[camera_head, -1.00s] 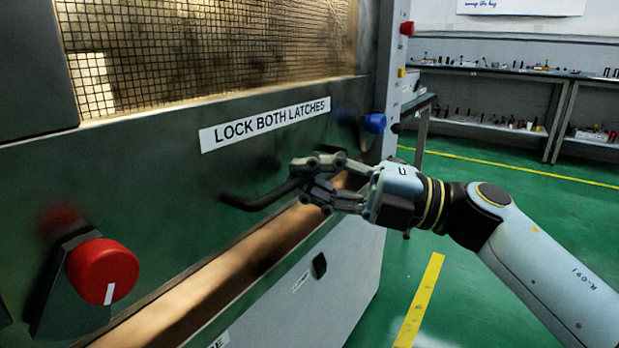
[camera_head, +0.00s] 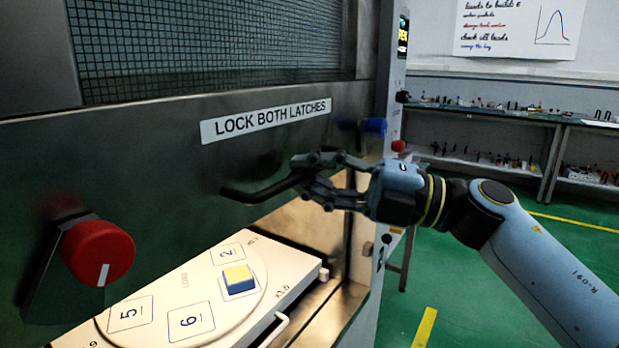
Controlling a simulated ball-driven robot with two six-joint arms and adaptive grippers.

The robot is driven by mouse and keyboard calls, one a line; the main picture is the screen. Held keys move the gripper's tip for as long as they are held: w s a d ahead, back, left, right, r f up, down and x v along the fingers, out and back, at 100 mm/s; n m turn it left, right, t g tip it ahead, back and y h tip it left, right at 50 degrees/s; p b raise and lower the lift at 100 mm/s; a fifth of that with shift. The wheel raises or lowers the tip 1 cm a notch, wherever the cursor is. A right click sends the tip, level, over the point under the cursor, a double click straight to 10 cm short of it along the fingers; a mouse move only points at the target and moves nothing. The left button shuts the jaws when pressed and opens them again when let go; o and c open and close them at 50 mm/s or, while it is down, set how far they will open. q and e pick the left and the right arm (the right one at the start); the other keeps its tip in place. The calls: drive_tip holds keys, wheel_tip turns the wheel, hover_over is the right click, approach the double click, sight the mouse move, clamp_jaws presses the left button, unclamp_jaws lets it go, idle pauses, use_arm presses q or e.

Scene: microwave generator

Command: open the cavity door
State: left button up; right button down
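The cavity door (camera_head: 190,175) is a dark metal panel with a mesh window (camera_head: 215,50) and a "LOCK BOTH LATCHES" label (camera_head: 265,121). Its lower edge stands above the cavity, so the inside shows below it. A black bar handle (camera_head: 248,194) sticks out of the door under the label. My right gripper (camera_head: 311,177) has its fingers closed around the right end of this handle. A red latch knob (camera_head: 98,253) is at the lower left of the door and a blue knob (camera_head: 375,126) at its right edge. My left gripper is not in view.
A shelf bench (camera_head: 490,112) with small items stands at the back right.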

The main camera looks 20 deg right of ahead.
sight(272, 132)
wheel_tip(272, 132, up, 4)
drive_tip(key=shift+r+p, duration=0.1)
drive_tip(key=shift+p, duration=1.15)
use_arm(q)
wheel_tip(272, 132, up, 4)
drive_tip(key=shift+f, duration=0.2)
use_arm(e)
drive_tip(key=c, duration=1.4)
unclamp_jaws()
drive_tip(key=shift+s+d+f, duration=0.15)
drive_tip(key=shift+d+f, duration=0.05)
drive_tip(key=shift+d, duration=0.1)
drive_tip(key=v, duration=1.1)
drive_tip(key=shift+s+d, duration=0.15)
drive_tip(key=shift+f, duration=0.1)
